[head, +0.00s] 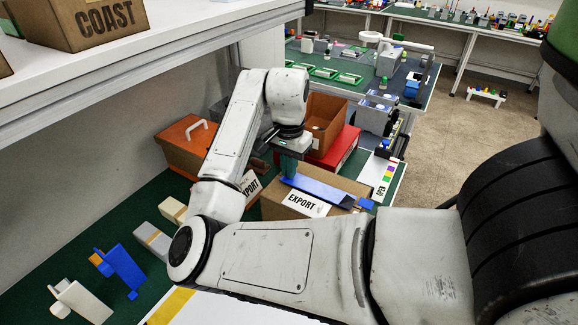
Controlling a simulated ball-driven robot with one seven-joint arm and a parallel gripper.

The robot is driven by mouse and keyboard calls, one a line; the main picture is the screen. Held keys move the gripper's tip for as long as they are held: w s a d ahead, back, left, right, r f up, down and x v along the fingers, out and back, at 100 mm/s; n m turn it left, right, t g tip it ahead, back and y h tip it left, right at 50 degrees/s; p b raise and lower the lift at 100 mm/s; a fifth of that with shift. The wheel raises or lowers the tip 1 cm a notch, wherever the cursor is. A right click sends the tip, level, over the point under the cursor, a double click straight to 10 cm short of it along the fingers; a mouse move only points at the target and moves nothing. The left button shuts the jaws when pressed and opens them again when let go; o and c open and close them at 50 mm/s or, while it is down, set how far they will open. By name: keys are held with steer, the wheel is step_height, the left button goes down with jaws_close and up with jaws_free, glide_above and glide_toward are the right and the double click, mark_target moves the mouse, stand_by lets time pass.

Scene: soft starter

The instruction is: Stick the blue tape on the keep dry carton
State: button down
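My gripper (289,167) points down just above a brown carton with an EXPORT label (306,204), in the middle of the head view. Its fingers look teal and close together; I cannot tell whether they hold anything. A long flat blue strip (325,188) lies across the top of this carton, its left end by the fingertips. A blue tape dispenser (124,266) stands on the green mat at the lower left. A second EXPORT label (250,185) shows partly behind my arm. No keep dry label is readable from here.
Grey and cream blocks (152,240) sit left. A COAST box (98,22) is on the overhead shelf. My arm hides the front.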

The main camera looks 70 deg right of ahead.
steer(key=shift+f, duration=0.45)
stand_by(0.8)
steer(key=c, duration=1.2)
jaws_free()
step_height(320, 180, up, 11)
steer(key=shift+f, duration=0.1)
